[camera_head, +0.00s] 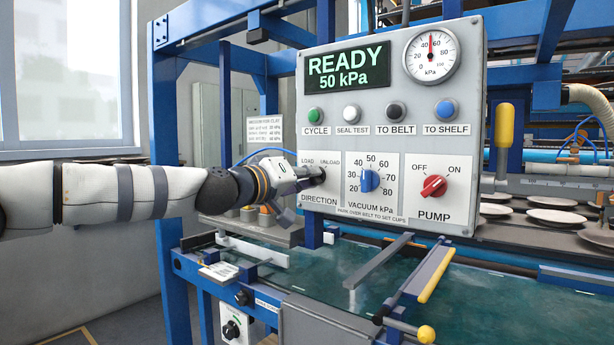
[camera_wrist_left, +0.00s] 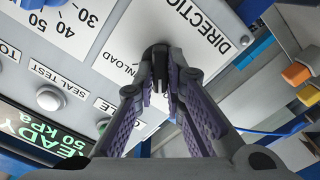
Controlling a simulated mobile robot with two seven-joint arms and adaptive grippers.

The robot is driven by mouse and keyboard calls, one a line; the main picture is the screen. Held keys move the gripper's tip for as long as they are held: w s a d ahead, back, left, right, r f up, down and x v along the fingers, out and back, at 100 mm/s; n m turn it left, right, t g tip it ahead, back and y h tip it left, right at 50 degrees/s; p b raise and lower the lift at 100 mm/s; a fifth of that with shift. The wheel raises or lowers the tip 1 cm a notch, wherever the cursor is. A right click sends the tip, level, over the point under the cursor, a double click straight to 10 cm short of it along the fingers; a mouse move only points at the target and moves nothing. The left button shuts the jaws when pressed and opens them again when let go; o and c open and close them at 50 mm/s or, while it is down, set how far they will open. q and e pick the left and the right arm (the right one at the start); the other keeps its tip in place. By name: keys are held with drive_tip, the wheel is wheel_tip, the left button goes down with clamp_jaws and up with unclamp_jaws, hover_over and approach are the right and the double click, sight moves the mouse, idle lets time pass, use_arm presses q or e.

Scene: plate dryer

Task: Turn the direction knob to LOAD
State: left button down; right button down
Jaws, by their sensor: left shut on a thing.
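The control panel (camera_head: 390,235) faces me, with the direction knob (camera_head: 320,174) at its lower left, between the LOAD and UNLOAD labels and above the word DIRECTION. My left gripper (camera_head: 312,175) reaches in from the left and is shut on the knob. In the left wrist view the two fingers of the left gripper (camera_wrist_left: 158,85) close around the dark knob (camera_wrist_left: 156,52). The fingers hide much of the knob, so I cannot tell which label it points to. My right gripper is not in view.
The display (camera_head: 346,70) reads READY 50 kPa. The blue vacuum knob (camera_head: 369,180) and red pump knob (camera_head: 433,186) sit right of the gripper. Several push buttons run above it. A green belt (camera_head: 490,300) with a yellow-tipped bar (camera_head: 436,274) lies below.

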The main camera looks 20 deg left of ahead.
use_arm(q)
drive_tip(key=shift+f+n, duration=0.1)
drive_tip(key=shift+n, duration=0.6)
drive_tip(key=c, duration=1.7)
unclamp_jaws()
drive_tip(key=shift+o, duration=0.2)
drive_tip(key=shift+s, duration=0.1)
drive_tip(key=v, duration=1.1)
drive_tip(key=shift+s+a, duration=0.15)
drive_tip(key=shift+s, duration=0.25)
